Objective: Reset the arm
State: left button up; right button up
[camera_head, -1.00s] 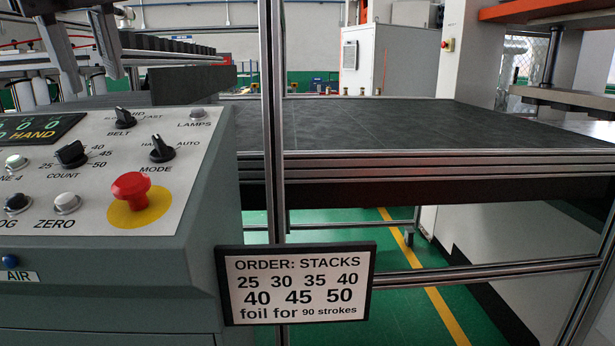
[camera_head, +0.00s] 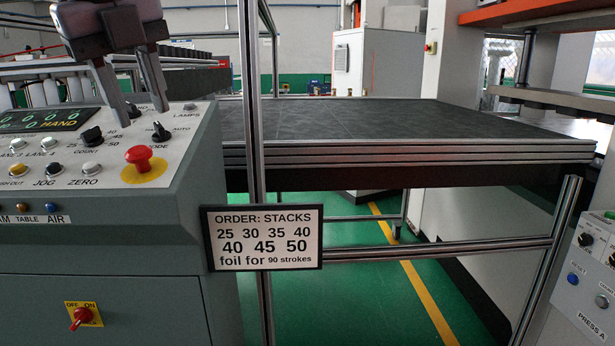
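My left gripper (camera_head: 140,108) hangs over the back part of the grey control panel (camera_head: 110,175). Its two fingers point down and stand apart, with nothing visible between them. The fingertips overlap the panel near the count and mode knobs in the picture; I cannot tell whether they touch it. My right gripper is not in the view.
A red emergency button (camera_head: 140,157) stands up from the panel. A metal post (camera_head: 250,120) with an order sign (camera_head: 263,238) stands beside it. The dark table (camera_head: 400,120) is bare. A press control box (camera_head: 595,270) is at the right edge.

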pick_arm(q)
jog(key=w+d+f+m+g+h, duration=0.2)
jog(key=w+d+f+m, duration=0.1)
jog(key=d+f, duration=0.3)
jog(key=s+d+f+m+g+h, duration=0.1)
jog(key=s+d+f+g+h, duration=0.2)
jog(key=d+f+h, duration=0.5)
jog(key=s+d+f+m+g+h, duration=0.15)
jog(key=s+d+f+h, duration=0.25)
jog(key=d+f+h, duration=0.45)
jog(key=w+a+f+n+t+y, duration=0.2)
jog(key=a+f+n+t+y, duration=0.25)
jog(key=f+n+t, duration=0.65)
jog(key=w+a+f+n+t+y, duration=0.25)
jog(key=a+f+n+t, duration=0.35)
jog(key=n+t, duration=0.55)
jog(key=s+a+f+n+g+y, duration=0.3)
jog(key=s+a+f+g+y, duration=0.1)
jog(key=s+f, duration=0.5)
jog(key=s+a+f+n+g+y, duration=0.4)
jog(key=s+a+f, duration=0.5)
jog(key=f, duration=0.4)
jog(key=shift+s+f+n+g+y, duration=0.3)
jog(key=shift+g+y, duration=0.3)
jog(key=shift+y, duration=0.25)
